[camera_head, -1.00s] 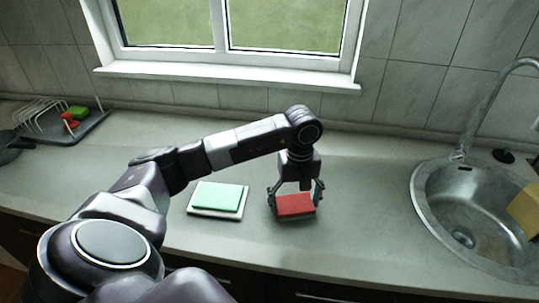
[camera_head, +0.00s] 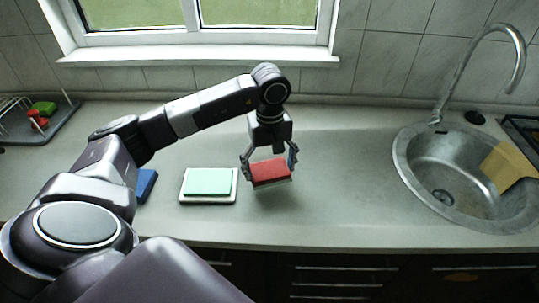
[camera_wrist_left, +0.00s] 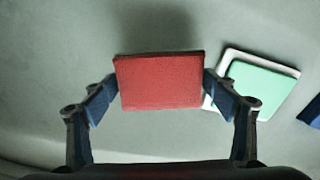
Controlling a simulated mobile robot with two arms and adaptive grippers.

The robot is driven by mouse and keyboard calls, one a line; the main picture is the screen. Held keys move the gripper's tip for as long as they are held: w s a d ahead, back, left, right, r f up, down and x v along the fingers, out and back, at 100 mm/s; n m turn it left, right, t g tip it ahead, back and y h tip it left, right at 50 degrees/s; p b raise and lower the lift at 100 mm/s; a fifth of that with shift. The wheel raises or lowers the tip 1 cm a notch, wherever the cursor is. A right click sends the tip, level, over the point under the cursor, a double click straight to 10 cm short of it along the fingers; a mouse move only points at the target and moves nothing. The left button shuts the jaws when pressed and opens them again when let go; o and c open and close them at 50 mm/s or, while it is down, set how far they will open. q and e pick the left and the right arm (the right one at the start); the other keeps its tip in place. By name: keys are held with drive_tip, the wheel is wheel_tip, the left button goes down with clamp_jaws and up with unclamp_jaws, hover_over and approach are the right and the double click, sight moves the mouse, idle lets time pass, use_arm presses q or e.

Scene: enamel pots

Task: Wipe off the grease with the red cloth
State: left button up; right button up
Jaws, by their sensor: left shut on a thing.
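The red cloth (camera_head: 270,172), a thick folded block, is between the fingers of my left gripper (camera_head: 269,165). The left wrist view shows the fingers pressed on both sides of the red cloth (camera_wrist_left: 160,82). It is held slightly tilted over the counter, with a shadow below it. A yellowish-brown patch (camera_head: 462,277), which looks like grease, is on the dark cabinet front below the sink. My right gripper is not in view.
A blue cloth (camera_head: 147,184) is partly behind my arm. The counter between gripper and sink is clear.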

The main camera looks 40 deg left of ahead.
use_arm(q)
wheel_tip(320, 180, up, 3)
drive_tip(key=shift+a+f+p, duration=0.15)
drive_tip(key=shift+p, duration=0.45)
drive_tip(key=shift+r, duration=0.35)
